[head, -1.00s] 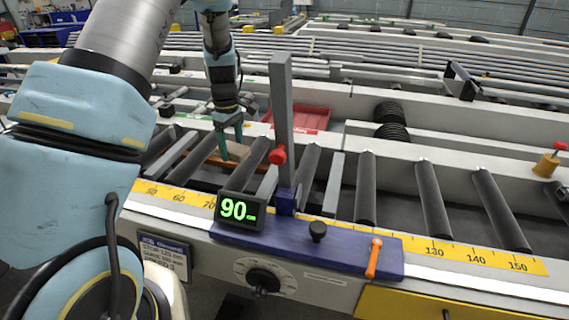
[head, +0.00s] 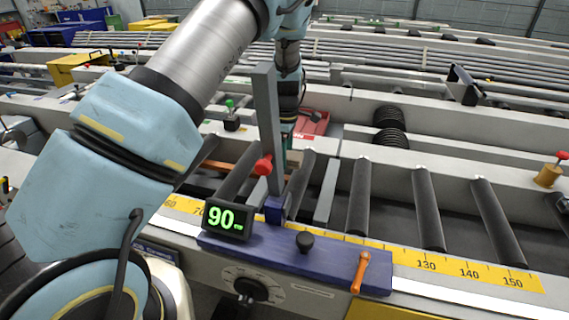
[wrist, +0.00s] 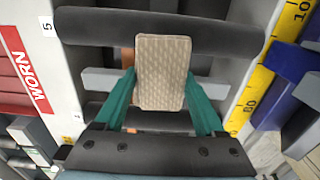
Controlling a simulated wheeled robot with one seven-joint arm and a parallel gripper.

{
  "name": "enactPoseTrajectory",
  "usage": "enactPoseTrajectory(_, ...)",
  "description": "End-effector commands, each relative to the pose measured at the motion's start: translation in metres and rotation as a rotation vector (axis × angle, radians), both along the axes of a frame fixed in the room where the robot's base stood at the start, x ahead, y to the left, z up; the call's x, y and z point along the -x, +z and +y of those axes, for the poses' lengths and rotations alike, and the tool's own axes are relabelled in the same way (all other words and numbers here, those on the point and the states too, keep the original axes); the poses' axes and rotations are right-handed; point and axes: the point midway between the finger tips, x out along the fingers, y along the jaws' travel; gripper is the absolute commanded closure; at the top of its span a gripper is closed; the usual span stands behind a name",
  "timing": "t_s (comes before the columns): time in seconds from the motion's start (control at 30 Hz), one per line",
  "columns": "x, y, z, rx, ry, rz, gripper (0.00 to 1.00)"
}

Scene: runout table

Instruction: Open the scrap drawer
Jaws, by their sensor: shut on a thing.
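My gripper (wrist: 160,76) has its two teal fingers shut on a beige, fine-patterned block (wrist: 162,60), one finger on each side, above the dark rollers. In the head view the fingertips and the block are mostly hidden behind a grey upright post (head: 268,120). A yellow panel (head: 385,313) shows at the bottom edge below the machine's front. It may be the scrap drawer's front, but no label or handle can be made out, and I cannot tell whether it is open.
A red tray (head: 312,124) marked "WORN" in the wrist view lies behind the rollers. A blue stop carriage (head: 330,262) with a "90" display (head: 228,218), black knob and orange lever (head: 361,272) sits on the front rail. Dark rollers (head: 430,210) extend right.

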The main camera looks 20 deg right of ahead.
Motion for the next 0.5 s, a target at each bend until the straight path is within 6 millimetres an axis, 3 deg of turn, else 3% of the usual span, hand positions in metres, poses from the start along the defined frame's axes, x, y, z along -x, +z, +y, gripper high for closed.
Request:
enactPoseTrajectory(0.3, 0.000, -0.038, 0.001, -0.001, 0.000, 0.002, 0.81)
enactPoseTrajectory(0.5, 0.000, -0.044, 0.000, 0.001, -0.001, 0.000, 0.81)
